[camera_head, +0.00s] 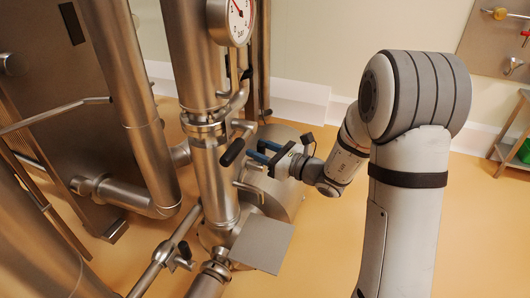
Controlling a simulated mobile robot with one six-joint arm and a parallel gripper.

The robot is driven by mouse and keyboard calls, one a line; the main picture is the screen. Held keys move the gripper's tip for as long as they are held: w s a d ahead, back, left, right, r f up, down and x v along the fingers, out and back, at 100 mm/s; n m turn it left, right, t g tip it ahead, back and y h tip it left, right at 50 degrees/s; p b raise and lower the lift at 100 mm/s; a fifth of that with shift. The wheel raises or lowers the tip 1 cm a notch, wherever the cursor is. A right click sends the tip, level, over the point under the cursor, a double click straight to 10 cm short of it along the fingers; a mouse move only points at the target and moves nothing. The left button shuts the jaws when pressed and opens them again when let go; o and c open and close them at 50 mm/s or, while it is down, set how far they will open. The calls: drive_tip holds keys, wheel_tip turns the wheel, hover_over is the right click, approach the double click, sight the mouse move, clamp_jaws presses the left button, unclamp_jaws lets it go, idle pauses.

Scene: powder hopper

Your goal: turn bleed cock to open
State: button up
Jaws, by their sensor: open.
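A short lever with a black grip (232,152) sticks out from the steel pipework on the right of the vertical pipe (213,180); it looks like the bleed cock's handle, though no label shows. The grip slants down to the left. My gripper (257,151) comes in from the right at about the lever's height. Its blue fingers are open and point left toward the lever. They appear close to the grip but not around it; the depth gap is hard to judge. Nothing is seen between the fingers.
A round gauge (238,18) sits above on the pipe. A flat grey plate (262,244) juts out below my gripper. A steel drum-like vessel (287,195) stands behind it. A tool board (506,42) hangs at right. The floor between my arm and the right wall is clear.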

drive_tip(key=shift+a, duration=0.1)
clamp_jaws()
idle(0.4)
